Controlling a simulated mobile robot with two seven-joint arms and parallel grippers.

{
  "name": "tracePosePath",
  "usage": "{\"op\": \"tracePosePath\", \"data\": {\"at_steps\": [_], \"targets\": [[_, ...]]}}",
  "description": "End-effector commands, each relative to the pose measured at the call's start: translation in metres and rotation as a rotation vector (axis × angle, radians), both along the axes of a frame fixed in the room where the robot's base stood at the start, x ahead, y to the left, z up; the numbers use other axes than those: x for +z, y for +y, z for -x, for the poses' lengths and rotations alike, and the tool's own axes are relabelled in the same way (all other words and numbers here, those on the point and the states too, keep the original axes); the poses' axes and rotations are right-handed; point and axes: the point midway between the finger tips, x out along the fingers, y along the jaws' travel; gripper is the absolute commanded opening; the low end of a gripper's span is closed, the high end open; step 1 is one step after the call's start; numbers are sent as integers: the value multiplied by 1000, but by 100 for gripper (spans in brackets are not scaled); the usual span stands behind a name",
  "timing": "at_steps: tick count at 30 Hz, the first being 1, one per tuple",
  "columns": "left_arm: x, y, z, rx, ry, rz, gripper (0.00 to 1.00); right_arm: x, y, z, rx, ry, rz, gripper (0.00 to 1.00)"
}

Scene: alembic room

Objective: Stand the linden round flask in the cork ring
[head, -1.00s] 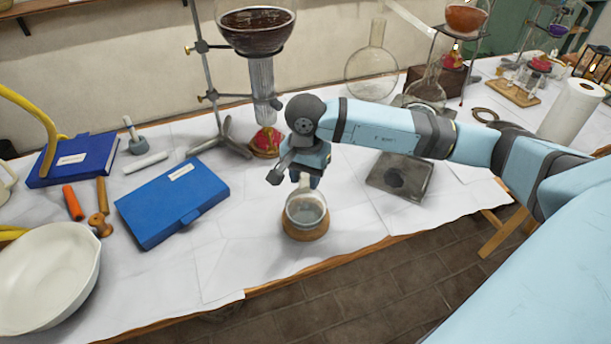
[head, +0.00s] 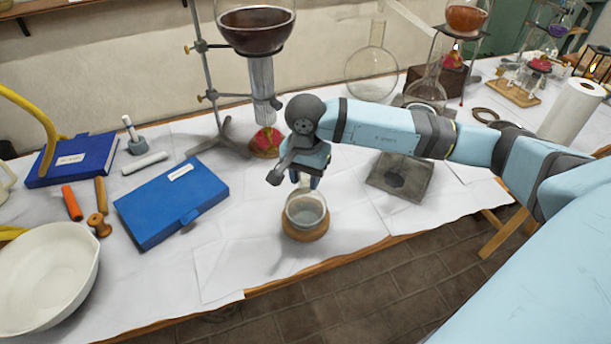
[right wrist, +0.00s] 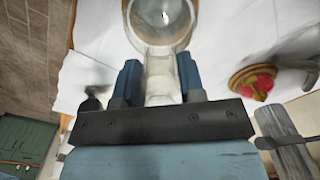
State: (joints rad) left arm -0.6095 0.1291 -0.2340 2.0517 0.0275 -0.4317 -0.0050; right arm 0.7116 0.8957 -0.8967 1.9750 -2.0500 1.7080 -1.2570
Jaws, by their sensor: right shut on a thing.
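The linden round flask (head: 305,211) is clear glass with a round body. It sits upright, as far as I can tell, on the cork ring (head: 307,236), a tan ring near the front edge of the table. My right gripper (head: 308,181) is above it, shut on the flask's neck. In the right wrist view the glass neck (right wrist: 160,82) is between the two blue fingers of the gripper (right wrist: 162,80), and the round body (right wrist: 160,22) extends beyond them. The ring is hidden there. My left gripper is not in view.
A blue case (head: 172,203) lies to the left, with a white bowl (head: 45,275) at the front left. A metal stand (head: 222,142) and a red-topped item (head: 266,140) are behind. A grey plate (head: 400,178) lies to the right. White paper around the ring is clear.

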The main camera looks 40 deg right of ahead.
Motion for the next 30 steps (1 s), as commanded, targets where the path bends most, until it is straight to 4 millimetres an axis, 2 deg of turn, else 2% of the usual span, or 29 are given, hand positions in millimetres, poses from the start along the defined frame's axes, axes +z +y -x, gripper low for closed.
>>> {"op": "tracePosePath", "data": {"at_steps": [9, 10, 13, 30], "targets": [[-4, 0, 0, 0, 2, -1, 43, -2, 0, 0, 0, -1, -1, 0], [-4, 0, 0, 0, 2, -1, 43, -2, 0, 0, 0, -1, -1, 43], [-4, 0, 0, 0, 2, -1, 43, -2, 0, 0, 0, -1, -1, 66], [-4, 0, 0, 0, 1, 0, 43, -2, 0, 0, 0, 0, 0, 66]]}}
